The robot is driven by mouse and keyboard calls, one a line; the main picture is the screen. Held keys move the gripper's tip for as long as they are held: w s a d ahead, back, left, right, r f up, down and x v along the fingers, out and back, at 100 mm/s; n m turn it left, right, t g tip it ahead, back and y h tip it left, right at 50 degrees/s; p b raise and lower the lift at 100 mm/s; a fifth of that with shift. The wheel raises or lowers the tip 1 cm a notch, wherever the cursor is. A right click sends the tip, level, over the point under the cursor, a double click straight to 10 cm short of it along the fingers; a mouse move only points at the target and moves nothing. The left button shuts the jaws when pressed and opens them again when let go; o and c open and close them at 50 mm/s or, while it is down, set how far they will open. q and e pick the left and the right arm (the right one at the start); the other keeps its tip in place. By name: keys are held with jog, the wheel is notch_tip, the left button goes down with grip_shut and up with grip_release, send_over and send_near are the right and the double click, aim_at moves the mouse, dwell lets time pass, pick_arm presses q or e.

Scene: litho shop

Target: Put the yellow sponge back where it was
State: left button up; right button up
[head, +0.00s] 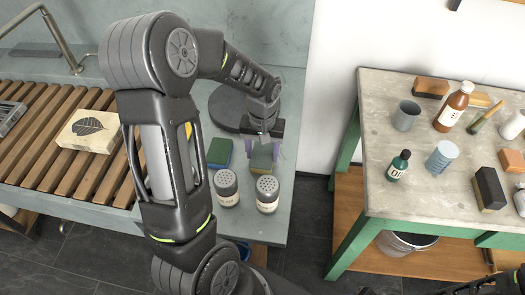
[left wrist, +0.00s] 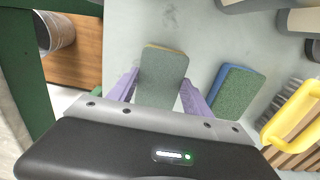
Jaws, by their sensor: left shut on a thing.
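My left gripper (head: 262,150) is shut on a sponge with a grey-green top, over the grey counter right of the slats. In the left wrist view the held yellow sponge (left wrist: 163,75) sits between the two purple fingers (left wrist: 160,92), with a thin yellow edge at its far end. I cannot tell whether its underside touches the counter. A green-topped blue sponge (head: 219,152) lies beside it, apart; it also shows in the left wrist view (left wrist: 234,92). At the lower right edge of the head view, dark parts of my right arm show; its jaws are unclear.
Two shakers (head: 227,188) (head: 266,194) stand just in front of the sponges. A dark round disc (head: 228,106) lies behind. A yellow-handled brush (left wrist: 290,115) lies past the blue sponge. A leaf-print stone (head: 88,131) rests on wooden slats. A green-legged table (head: 385,160) holds bottles and cups.

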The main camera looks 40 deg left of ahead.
aim_at(263, 155)
pick_arm(q)
jog(key=shift+f, duration=0.2)
jog(key=o, duration=0.7)
jog(key=shift+f, duration=0.1)
jog(key=o, duration=0.5)
jog(key=shift+r, duration=0.25)
notch_tip(263, 155, up, 12)
jog(key=shift+b, duration=0.8)
